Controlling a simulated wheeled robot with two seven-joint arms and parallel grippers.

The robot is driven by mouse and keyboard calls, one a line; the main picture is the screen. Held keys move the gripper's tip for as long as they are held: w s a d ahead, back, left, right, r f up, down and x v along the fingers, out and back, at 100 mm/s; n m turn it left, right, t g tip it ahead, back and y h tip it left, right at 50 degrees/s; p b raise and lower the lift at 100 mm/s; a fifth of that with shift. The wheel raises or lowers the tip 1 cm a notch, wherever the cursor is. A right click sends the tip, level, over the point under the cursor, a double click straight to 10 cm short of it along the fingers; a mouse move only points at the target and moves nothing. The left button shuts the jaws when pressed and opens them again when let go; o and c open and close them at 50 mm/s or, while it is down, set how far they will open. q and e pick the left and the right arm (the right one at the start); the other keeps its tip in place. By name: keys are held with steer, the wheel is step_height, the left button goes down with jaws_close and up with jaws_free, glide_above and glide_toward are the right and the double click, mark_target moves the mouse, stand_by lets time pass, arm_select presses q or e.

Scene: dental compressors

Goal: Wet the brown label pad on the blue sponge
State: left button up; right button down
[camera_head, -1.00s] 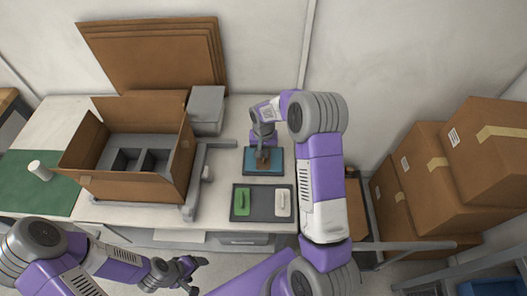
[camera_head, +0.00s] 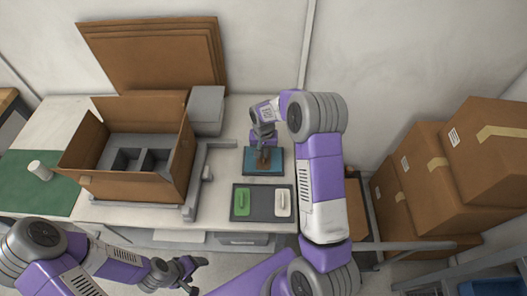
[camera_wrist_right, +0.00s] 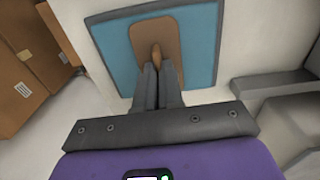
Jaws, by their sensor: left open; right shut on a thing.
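The brown label pad (camera_wrist_right: 172,42) lies flat over the blue sponge (camera_wrist_right: 116,52), which sits in a dark tray on the table. In the wrist view the fingers of my right gripper (camera_wrist_right: 157,68) are shut on the pad's small brown handle. In the head view the right gripper (camera_head: 263,150) points down over the blue sponge (camera_head: 278,166) and partly hides the pad. Whether the pad presses on the sponge or hovers just above it I cannot tell. My left gripper (camera_head: 190,273) is open and empty, low at the front, clear of the table.
A dark tray (camera_head: 262,215) in front of the sponge holds a green pad (camera_head: 241,203) and a white pad (camera_head: 282,203). An open cardboard box (camera_head: 128,185) with grey dividers stands to the left. Stacked cartons (camera_head: 484,150) stand at the right.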

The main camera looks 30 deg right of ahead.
steer(key=shift+r+p, duration=2.3)
steer(key=shift+r, duration=1.15)
